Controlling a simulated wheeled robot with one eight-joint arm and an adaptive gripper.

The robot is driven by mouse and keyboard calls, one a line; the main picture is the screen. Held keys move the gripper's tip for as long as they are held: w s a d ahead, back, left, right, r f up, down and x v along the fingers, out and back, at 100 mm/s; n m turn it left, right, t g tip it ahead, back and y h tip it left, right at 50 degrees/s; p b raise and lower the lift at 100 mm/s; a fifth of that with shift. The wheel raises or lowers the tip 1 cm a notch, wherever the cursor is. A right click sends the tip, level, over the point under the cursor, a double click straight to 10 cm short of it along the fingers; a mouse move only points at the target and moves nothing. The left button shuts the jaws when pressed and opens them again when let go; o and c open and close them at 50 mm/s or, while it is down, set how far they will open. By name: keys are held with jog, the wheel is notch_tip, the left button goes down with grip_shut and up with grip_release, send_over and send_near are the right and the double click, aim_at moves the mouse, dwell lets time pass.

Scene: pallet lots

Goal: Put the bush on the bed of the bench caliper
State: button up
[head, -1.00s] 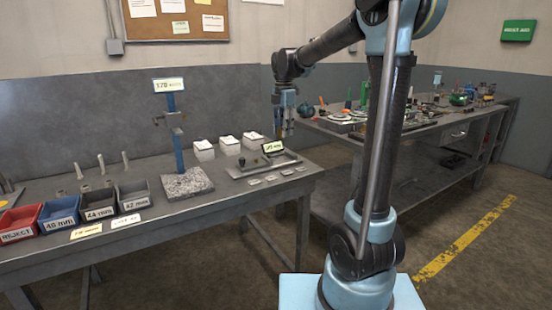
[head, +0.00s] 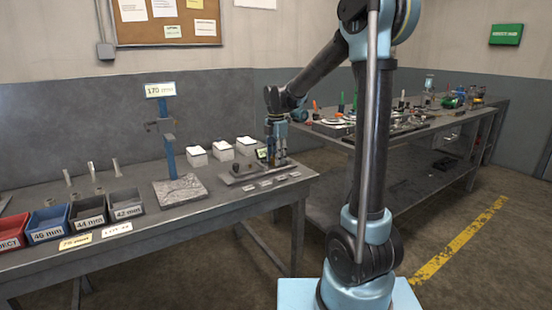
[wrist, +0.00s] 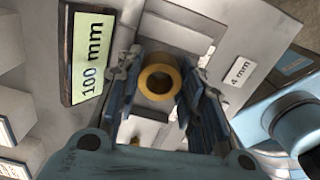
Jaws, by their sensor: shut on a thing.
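The bush is a brass-yellow ring (wrist: 149,83), seen end-on in the wrist view. My gripper (wrist: 160,92) is shut on it, one blue finger on each side. In the head view my gripper (head: 277,158) points down at the right end of the bench caliper (head: 236,177), a low grey device on the bench. The caliper's display (wrist: 92,55) reads 100 mm. Its grey bed (wrist: 140,131) shows below the bush in the wrist view. I cannot tell whether the bush touches the bed. In the head view the bush is not distinct.
A stand with a granite base (head: 180,190) and a 170 sign is left of the caliper. White boxes (head: 222,148) stand behind it. Labelled bins (head: 88,213) and several upright parts are at the left. Small tags lie along the front. A cluttered second bench (head: 425,130) is at right.

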jog(key=o, duration=1.2)
jog(key=shift+f, duration=0.1)
jog(key=shift+c, duration=0.2)
notch_tip(320, 180, up, 12)
jog(key=s+d+f+m, duration=0.1)
jog(key=s+d+m, duration=0.5)
jog(key=s+d, duration=0.15)
jog(key=s+d+f+m+t, duration=0.1)
jog(key=s+d+f+m, duration=0.6)
jog(key=s, duration=0.5)
jog(key=s+d+f+m+t, duration=0.1)
jog(key=s+d+f+m, duration=0.5)
jog(key=s+f+m, duration=0.6)
jog(key=shift+s+d+f+m, duration=0.2)
jog(key=shift+d+f+m, duration=0.1)
jog(key=shift+d+m, duration=0.1)
